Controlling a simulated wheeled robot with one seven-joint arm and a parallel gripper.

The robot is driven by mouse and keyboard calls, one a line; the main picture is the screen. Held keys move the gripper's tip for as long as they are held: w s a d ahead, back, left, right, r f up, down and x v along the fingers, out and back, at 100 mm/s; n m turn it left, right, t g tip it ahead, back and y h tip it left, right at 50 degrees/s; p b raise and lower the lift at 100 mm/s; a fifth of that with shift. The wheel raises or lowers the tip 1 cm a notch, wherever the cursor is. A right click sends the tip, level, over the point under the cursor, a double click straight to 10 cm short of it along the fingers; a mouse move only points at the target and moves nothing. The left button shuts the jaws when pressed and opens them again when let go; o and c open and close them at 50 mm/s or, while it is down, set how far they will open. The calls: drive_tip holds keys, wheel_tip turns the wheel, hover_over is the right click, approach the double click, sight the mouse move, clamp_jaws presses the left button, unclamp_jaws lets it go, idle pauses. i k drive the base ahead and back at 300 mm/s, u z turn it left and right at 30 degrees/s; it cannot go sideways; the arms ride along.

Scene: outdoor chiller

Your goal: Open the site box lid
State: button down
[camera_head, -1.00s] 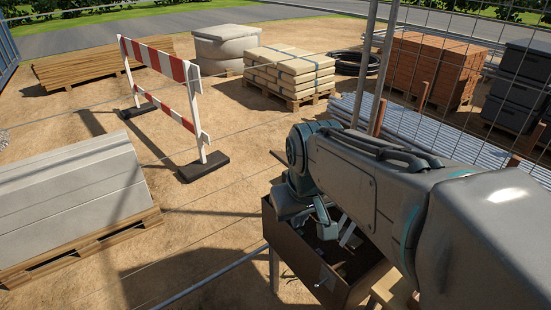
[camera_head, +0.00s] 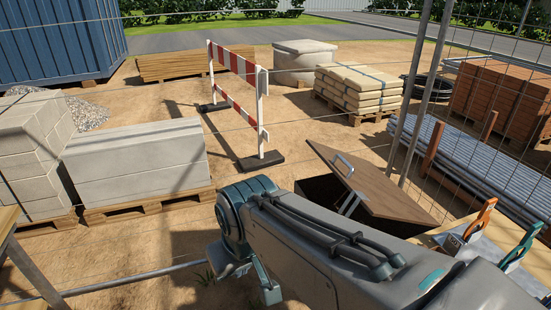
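The site box (camera_head: 318,190) stands right of centre, behind my arm, which hides its front and lower part. Its brown wooden lid (camera_head: 385,190) is raised and tilted, with a dark gap below its left side. A grey metal handle (camera_head: 343,165) is on the lid's upper left, and a metal piece shows at its lower edge. My gripper (camera_head: 268,291) hangs at the lower middle, left of the box and apart from the lid. It is mostly hidden behind my arm, and its fingers cannot be made out clearly.
A bench with orange and teal clamps (camera_head: 482,222) is at the right. Wire fence and a post (camera_head: 417,90) stand close behind the lid. Pallets of concrete blocks (camera_head: 135,165) are left, and a red-white barrier (camera_head: 238,75) is behind. Bare sand lies between.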

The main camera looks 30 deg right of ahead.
sight(381, 197)
drive_tip(key=u, duration=0.2)
drive_tip(key=i, duration=1.2)
drive_tip(key=z, duration=1.2)
drive_tip(key=i, duration=0.3)
drive_tip(key=z, duration=0.15)
